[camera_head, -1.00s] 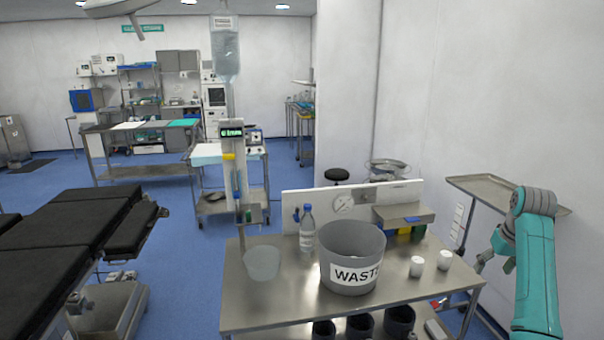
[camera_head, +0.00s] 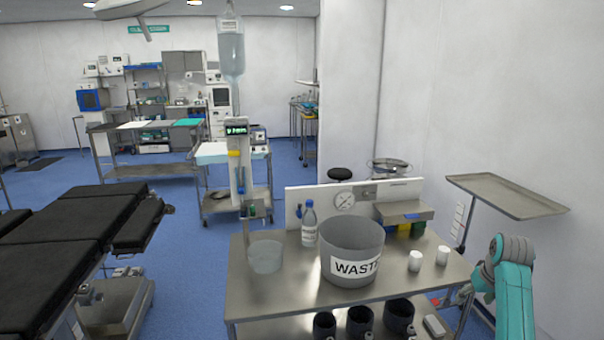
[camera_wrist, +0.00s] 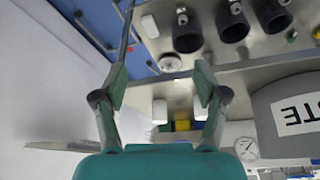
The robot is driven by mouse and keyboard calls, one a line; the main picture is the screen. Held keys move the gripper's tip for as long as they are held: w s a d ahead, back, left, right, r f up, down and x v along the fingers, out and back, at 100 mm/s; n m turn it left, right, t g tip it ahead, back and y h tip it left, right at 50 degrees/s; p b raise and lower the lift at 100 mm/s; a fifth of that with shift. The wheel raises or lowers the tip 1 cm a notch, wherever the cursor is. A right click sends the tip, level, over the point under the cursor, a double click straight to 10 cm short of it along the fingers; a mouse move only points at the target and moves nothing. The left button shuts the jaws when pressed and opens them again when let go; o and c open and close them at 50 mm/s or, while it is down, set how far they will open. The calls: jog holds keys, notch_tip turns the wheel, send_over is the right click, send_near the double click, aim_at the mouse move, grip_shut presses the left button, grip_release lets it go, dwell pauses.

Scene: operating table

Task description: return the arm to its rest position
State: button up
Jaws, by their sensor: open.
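My teal arm (camera_head: 513,295) is folded low at the right edge of the head view, beside the right end of the steel trolley. In the wrist view my gripper (camera_wrist: 160,78) is open, with its two fingers spread apart and nothing between them. In the head view the gripper is mostly hidden by the arm and hard to make out.
The steel trolley (camera_head: 285,295) carries a grey WASTE bucket (camera_head: 345,245), a water bottle (camera_head: 309,225), a clear container (camera_head: 266,257) and two white cups (camera_head: 415,261). A tray stand (camera_head: 508,196) stands behind my arm, near the white wall. Dark cups (camera_head: 360,320) sit on the lower shelf.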

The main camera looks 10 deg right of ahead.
jog(key=s+a+f+t, duration=0.1)
jog(key=a+f, duration=0.3)
jog(key=f, duration=0.2)
jog(key=s+a+f, duration=0.1)
jog(key=a+f, duration=0.2)
jog(key=f, duration=0.3)
jog(key=s+a+f+n+t+h, duration=0.1)
jog(key=s+a+f+t, duration=0.1)
jog(key=s+a+f, duration=0.6)
jog(key=s+a+f+t, duration=0.2)
jog(key=s+a+f, duration=0.5)
jog(key=s+a, duration=0.4)
jog(key=s+a+r+n+t, duration=0.1)
jog(key=s+a+r, duration=0.25)
jog(key=s, duration=0.55)
jog(key=s+a+r+t, duration=0.2)
jog(key=s+a, duration=0.3)
jog(key=s, duration=0.3)
jog(key=s+a+r+n+t+y, duration=0.1)
jog(key=s+a+r+t+y, duration=0.1)
jog(key=s+r, duration=1.3)
notch_tip(320, 180, up, 2)
jog(key=shift+s+a+r+t, duration=0.2)
jog(key=shift+a+t, duration=0.3)
jog(key=shift+a, duration=0.35)
